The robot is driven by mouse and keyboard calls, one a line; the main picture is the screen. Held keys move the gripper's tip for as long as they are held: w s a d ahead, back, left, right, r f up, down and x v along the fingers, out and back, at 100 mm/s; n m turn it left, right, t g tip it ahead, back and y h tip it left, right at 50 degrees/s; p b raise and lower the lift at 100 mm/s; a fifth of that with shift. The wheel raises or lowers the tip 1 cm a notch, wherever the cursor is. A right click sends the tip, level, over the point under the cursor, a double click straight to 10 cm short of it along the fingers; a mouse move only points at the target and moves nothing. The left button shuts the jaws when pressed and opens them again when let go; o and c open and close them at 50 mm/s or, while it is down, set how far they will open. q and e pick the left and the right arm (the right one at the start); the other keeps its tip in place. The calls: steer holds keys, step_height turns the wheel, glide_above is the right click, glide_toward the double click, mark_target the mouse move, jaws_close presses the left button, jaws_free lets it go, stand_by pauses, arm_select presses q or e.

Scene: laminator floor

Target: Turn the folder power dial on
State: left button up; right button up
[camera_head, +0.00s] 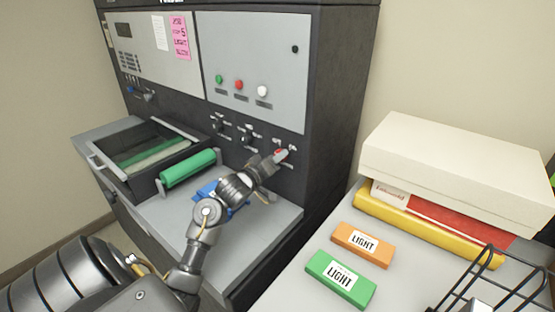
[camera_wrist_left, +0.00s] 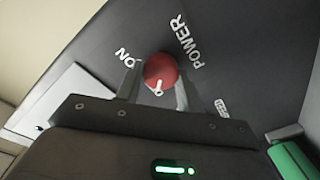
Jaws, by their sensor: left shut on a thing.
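The red power dial (camera_wrist_left: 161,71) is on the dark front panel of the machine. In the left wrist view, "ON" is printed to its upper left and "POWER" to its upper right. A white mark on the dial lies at its lower edge in that view, away from "ON". My left gripper (camera_wrist_left: 157,84) is shut on the dial, one finger on each side. In the head view my left gripper (camera_head: 280,156) reaches the panel's lower right and mostly hides the dial. My right gripper is not in view.
Several black knobs (camera_head: 246,138) sit left of the dial. A green roller (camera_head: 188,168) and tray are at the left, with a blue object (camera_head: 208,189) below my wrist. Right, a table holds an orange block (camera_head: 362,244), a green block (camera_head: 340,279), boxes (camera_head: 455,165) and a wire rack (camera_head: 497,282).

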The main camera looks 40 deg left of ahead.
arm_select(q)
steer(key=shift+r+m+t+h+b, duration=0.1)
steer(key=shift+m+t+h+b, duration=0.2)
steer(key=shift+m, duration=4.2)
steer(key=shift+m+h+b, duration=0.1)
steer(key=shift+m+b, duration=0.25)
steer(key=shift+m, duration=4.15)
steer(key=o, duration=1)
steer(key=shift+w+d, duration=0.1)
